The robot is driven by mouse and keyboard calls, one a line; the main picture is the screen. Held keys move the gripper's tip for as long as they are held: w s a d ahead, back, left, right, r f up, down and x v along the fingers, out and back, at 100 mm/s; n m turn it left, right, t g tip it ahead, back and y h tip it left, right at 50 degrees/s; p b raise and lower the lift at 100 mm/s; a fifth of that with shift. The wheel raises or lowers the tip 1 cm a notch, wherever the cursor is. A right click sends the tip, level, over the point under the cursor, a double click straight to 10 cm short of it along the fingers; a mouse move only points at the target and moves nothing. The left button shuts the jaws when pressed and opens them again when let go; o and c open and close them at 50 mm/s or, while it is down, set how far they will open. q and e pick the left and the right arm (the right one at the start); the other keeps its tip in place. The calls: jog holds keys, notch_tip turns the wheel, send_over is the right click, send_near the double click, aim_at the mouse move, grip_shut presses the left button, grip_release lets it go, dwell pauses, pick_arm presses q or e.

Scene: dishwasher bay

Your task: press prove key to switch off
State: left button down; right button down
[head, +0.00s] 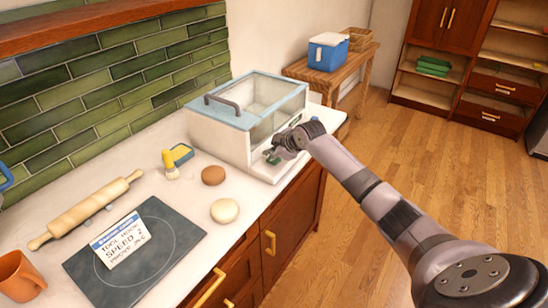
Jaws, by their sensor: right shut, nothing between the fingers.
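A white proving box (218,134) with a blue-rimmed glass lid and a grey handle stands at the far end of the counter. My right arm reaches in from the lower right, and its gripper (272,157) is at the box's front right side, low down, close to a small green part there. The gripper looks shut and holds nothing. It hides part of the box's front, so the prove key cannot be made out, and I cannot tell whether the fingers touch it. My left gripper is not in view.
A wooden table (345,76) bears a blue cooler (328,52).

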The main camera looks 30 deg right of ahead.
aim_at(272, 160)
notch_tip(272, 160, up, 6)
jog(key=p, duration=0.6)
jog(key=shift+r, duration=0.15)
jog(key=shift+f, duration=0.2)
